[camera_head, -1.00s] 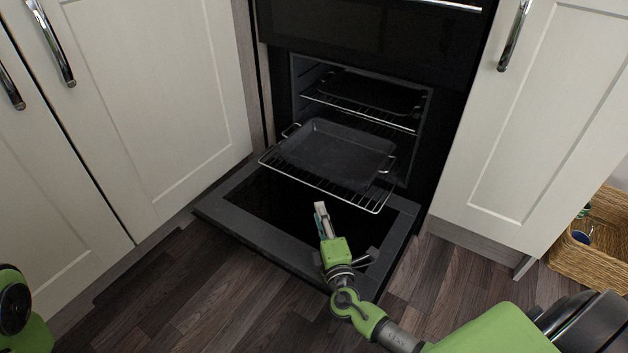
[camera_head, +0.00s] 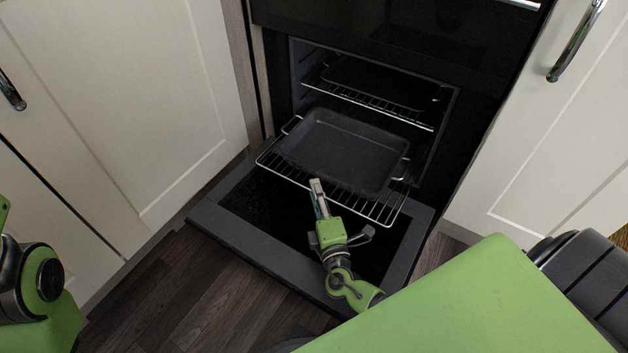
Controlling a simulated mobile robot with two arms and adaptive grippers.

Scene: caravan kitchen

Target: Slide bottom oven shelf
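The bottom oven shelf (camera_head: 376,212) is a wire rack pulled partway out of the oven, over the open oven door. A dark roasting tray (camera_head: 340,150) with two metal handles rests on it. My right gripper (camera_head: 316,184) is at the front edge of the shelf, its fingertips overlapping the front wires in view. Whether it touches the shelf is unclear. My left gripper is out of view; only part of my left arm shows at the lower left.
The oven door (camera_head: 229,227) lies open and low over the wooden floor (camera_head: 215,300). An upper shelf (camera_head: 375,103) with a dark tray sits inside the oven. Cream cupboards (camera_head: 120,90) flank the oven, with a chrome handle (camera_head: 577,42) at right.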

